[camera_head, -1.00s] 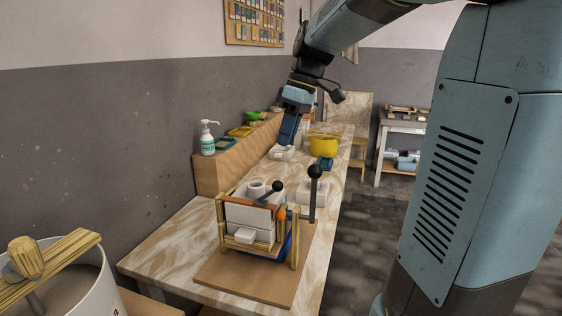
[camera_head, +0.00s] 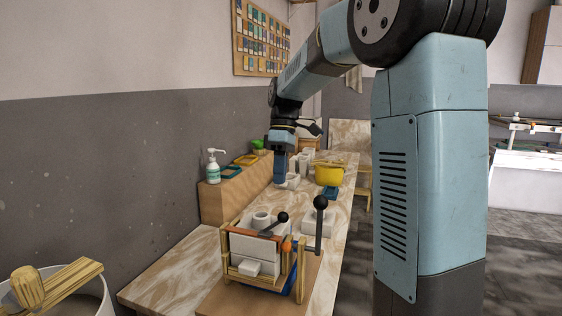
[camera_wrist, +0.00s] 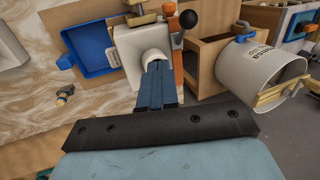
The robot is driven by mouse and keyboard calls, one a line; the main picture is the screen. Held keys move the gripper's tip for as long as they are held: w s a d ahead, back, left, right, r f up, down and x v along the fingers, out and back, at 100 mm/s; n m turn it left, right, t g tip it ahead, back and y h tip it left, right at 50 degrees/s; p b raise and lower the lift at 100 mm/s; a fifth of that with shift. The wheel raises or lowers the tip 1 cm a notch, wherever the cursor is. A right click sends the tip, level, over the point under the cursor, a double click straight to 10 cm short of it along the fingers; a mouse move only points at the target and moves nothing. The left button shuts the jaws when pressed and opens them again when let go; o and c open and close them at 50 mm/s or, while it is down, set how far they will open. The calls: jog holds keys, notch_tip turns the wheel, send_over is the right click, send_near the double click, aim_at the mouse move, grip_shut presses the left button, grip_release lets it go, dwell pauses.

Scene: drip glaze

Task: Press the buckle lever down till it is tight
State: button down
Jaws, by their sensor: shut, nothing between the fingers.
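A white block mould (camera_head: 255,246) sits in a wooden frame, with an orange strap (camera_head: 258,233) across its top. A short lever with a black ball knob (camera_head: 283,217) leans over the strap. A taller upright lever with a black ball (camera_head: 320,203) stands beside the frame on the right. My gripper (camera_head: 280,181) points down, well behind the mould in the head view. In the wrist view its blue fingers (camera_wrist: 157,84) are together and empty, seen against the white mould (camera_wrist: 125,45). The orange strap (camera_wrist: 175,50) and a black knob (camera_wrist: 188,19) show beyond them.
A yellow pot (camera_head: 328,174) stands farther back on the bench. A soap bottle (camera_head: 213,167) stands on a wooden ledge at left. A white bucket (camera_wrist: 262,75) and a blue tray (camera_wrist: 90,48) show in the wrist view. Bare bench lies left of the mould.

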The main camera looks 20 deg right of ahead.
jog(key=s+f, duration=0.4)
jog(key=shift+s+a+f, duration=0.4)
jog(key=shift+a, duration=0.05)
jog(key=shift+s+d+f+t+y, duration=0.4)
jog(key=shift+d+f+y, duration=0.05)
jog(key=shift+d+y, duration=0.15)
jog(key=shift+s+d+f+t+y, duration=0.4)
jog(key=shift+d+f+y, duration=0.1)
jog(key=shift+d, duration=0.1)
jog(key=shift+a, duration=0.1)
